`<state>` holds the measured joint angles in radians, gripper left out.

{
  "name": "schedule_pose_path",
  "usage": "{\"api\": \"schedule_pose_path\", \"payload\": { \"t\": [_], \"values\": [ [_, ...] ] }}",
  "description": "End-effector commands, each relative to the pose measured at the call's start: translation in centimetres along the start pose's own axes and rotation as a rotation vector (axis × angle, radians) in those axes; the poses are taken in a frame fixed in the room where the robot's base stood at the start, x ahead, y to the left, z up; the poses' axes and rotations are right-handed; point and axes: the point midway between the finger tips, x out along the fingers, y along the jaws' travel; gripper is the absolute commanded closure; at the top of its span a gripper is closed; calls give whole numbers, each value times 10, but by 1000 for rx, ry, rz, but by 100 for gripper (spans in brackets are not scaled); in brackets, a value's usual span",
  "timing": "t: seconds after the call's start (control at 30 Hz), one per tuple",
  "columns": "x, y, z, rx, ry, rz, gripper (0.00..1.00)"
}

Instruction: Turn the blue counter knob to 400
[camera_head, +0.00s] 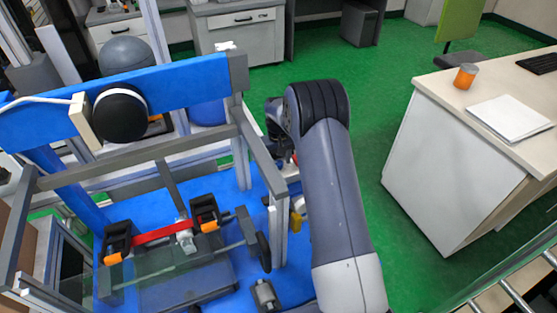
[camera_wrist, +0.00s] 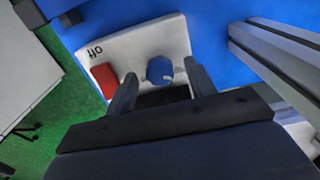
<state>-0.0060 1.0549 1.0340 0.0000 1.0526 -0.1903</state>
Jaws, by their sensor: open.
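The blue counter knob (camera_wrist: 160,70) is on a pale panel (camera_wrist: 150,42) in the wrist view. The panel also has a red switch (camera_wrist: 104,80) left of the knob and an upside-down "off" label. A dark display area under the knob is partly hidden by my gripper. My gripper (camera_wrist: 161,74) is open, with one dark finger on each side of the knob in the picture. I cannot tell whether the fingers touch it. In the head view my arm hides the knob, and I cannot make out the fingertips there.
The blue-and-grey tower frame (camera_head: 190,95) with its black ball (camera_head: 120,113) stands left of my arm. A grey metal beam (camera_wrist: 280,55) runs close on the right of the wrist view. A white desk (camera_head: 450,165) stands to the right, with green floor between.

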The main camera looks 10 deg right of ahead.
Motion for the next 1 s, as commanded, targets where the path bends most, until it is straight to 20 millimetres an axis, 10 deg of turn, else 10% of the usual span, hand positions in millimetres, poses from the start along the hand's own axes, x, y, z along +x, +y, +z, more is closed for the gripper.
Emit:
{"api": "schedule_pose_path", "payload": {
  "t": [0.27,0.8,1.0],
  "values": [
    [2,0,0,0,0,0,48],
    [2,0,0,0,0,0,91],
    [2,0,0,10,0,0,92]
  ]
}}
